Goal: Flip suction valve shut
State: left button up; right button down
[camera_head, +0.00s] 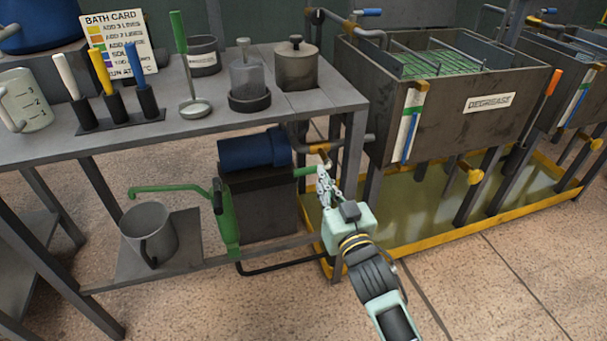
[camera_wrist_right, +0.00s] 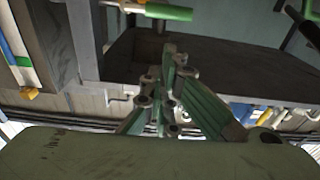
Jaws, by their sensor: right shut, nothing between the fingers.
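The suction valve appears to be the brass fitting (camera_head: 318,149) on the pipe by the table's right leg, beside the blue pump motor (camera_head: 252,149). A short green lever (camera_head: 306,171) shows just below it, pointing left. My right gripper (camera_head: 323,172) is shut and empty, with its fingertips close to the lever's right end. In the right wrist view the green lever (camera_wrist_right: 168,12) lies at the top edge, and the closed fingertips (camera_wrist_right: 170,55) appear apart from it. Whether they touch cannot be told from the head view. My left gripper is not in view.
A green hand pump (camera_head: 226,222) and a metal jug (camera_head: 149,234) are on the lower shelf. The degrease tank (camera_head: 450,125) stands right, over a yellow-rimmed tray (camera_head: 440,238). Floor in front is open.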

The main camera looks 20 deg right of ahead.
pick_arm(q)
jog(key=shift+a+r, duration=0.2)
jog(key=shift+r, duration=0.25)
pick_arm(e)
jog(key=shift+s+r+t, duration=0.1)
jog(key=shift+r+t, duration=0.2)
jog(key=shift+r, duration=0.7)
jog(key=r+b, duration=0.1)
jog(key=b, duration=0.1)
send_over(311, 170)
jog(key=s, duration=0.1)
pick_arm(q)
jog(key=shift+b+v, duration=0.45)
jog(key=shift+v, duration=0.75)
pick_arm(e)
jog(key=shift+s+a+f, duration=0.1)
jog(key=shift+s+f, duration=0.1)
jog(key=shift+f, duration=0.75)
jog(key=shift+s+a+f, duration=0.1)
jog(key=shift+s+f, duration=0.1)
jog(key=shift+f, duration=0.75)
